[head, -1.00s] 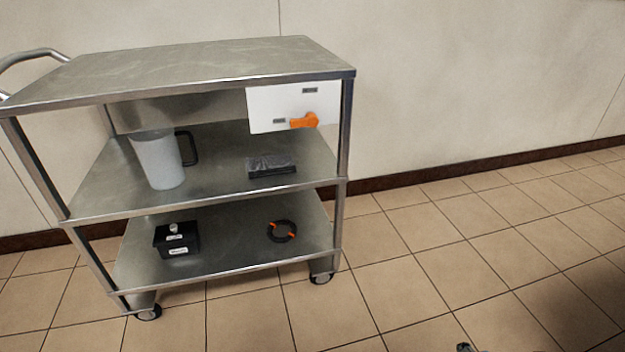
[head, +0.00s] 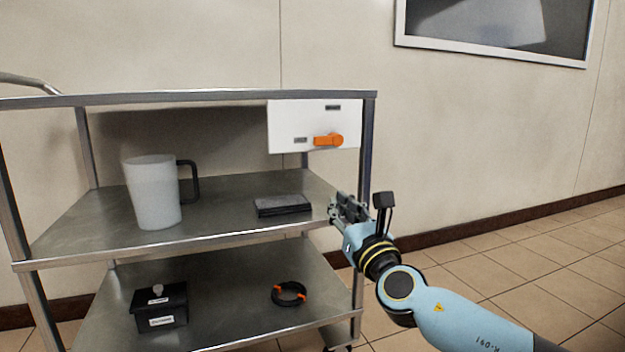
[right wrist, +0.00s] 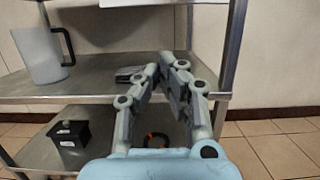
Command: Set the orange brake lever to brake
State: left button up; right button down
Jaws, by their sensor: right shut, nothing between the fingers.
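The orange brake lever (head: 328,140) sits on a white panel (head: 285,118) under the cart's top shelf, at its right end. The lever lies roughly level, with its round hub at the right and its arm pointing left toward a small label. The label text is too small to read. My right gripper (head: 338,203) is below the panel, near the cart's right front post, apart from the lever. In the right wrist view its fingertips (right wrist: 167,60) meet with nothing between them. The lever is out of that view. My left gripper is not in view.
The steel cart's middle shelf (head: 90,225) holds a translucent jug (head: 152,192) and a dark flat box (head: 283,206). The lower shelf holds a black box (head: 160,306) and a black and orange ring (head: 289,293). The floor right of the cart is clear.

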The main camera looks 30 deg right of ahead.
aim_at(327, 140)
dwell(0.3)
pick_arm(q)
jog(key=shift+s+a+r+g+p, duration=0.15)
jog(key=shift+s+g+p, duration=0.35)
jog(key=shift+p, duration=0.15)
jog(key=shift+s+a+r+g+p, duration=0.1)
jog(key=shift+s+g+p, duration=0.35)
jog(key=shift+p, duration=0.15)
pick_arm(e)
jog(key=w+d+r, duration=0.2)
jog(key=w+r, duration=0.4)
jog(key=w, duration=0.3)
jog(key=shift+w+d+r, duration=0.15)
jog(key=shift+w+r, duration=0.05)
jog(key=shift+r, duration=0.05)
jog(key=shift+r+m, duration=0.1)
jog(key=shift+m, duration=0.3)
